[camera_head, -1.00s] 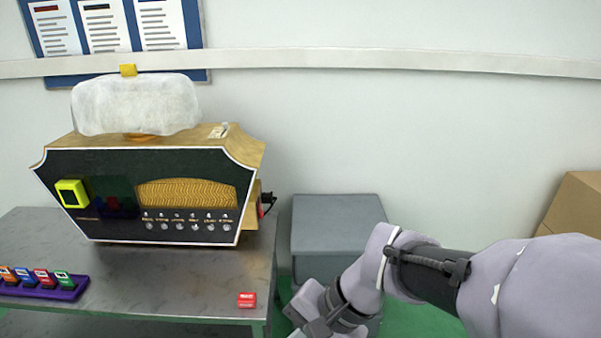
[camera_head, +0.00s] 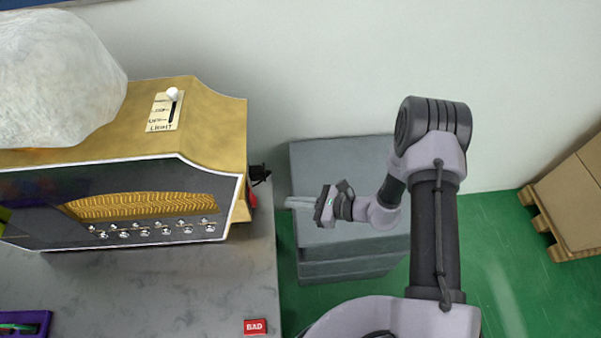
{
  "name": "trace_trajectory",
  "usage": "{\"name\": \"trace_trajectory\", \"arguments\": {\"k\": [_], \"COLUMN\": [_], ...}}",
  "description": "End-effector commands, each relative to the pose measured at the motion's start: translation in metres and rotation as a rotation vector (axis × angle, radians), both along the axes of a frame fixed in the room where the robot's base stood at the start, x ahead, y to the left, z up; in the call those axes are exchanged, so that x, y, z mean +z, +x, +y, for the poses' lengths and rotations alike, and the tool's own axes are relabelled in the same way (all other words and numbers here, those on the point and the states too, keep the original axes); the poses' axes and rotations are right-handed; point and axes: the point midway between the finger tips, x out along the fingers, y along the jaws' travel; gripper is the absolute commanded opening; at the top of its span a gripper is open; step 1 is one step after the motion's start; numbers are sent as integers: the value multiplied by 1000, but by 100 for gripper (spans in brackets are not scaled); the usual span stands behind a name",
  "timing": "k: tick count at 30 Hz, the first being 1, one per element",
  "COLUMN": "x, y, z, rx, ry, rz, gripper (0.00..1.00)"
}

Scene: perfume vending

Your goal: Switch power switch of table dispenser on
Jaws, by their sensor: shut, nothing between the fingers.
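The table dispenser (camera_head: 200,130) stands on the table at the left, with a gold top and a dark front panel. A light slider (camera_head: 167,108) with a white knob is on its top. A row of small knobs (camera_head: 145,233) runs along the front. A small red part (camera_head: 251,192) and a black plug-like piece (camera_head: 259,174) show on its right side; I cannot tell for certain which part is the power switch. My gripper (camera_head: 290,202) is shut and empty, pointing left, just right of the dispenser's right side and apart from it.
A grey box (camera_head: 340,160) stands behind and below my gripper. The table (camera_head: 180,290) has a red BAD block (camera_head: 255,327) near its front right corner and a purple tray (camera_head: 40,326) at the left. Cardboard boxes (camera_head: 575,195) on a pallet stand at the far right.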

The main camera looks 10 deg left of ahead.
Motion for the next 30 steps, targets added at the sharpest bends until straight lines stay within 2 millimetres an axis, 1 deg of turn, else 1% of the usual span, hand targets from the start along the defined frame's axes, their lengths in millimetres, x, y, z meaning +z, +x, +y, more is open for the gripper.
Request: {"name": "trace_trajectory", "arguments": {"k": [2, 9, 12, 15, 20, 30], "x": [-5, -21, -28, -31, -31, -30], "y": [1, 7, 10, 11, 13, 13], "z": [7, 49, 64, 74, 82, 82], "rx": [1, 5, 4, 4, 3, 2], "ry": [0, 0, 0, -1, -1, -1], "rz": [1, -1, -1, -1, 0, 0], "gripper": [0, 0, 0, 0, 0, 0]}}
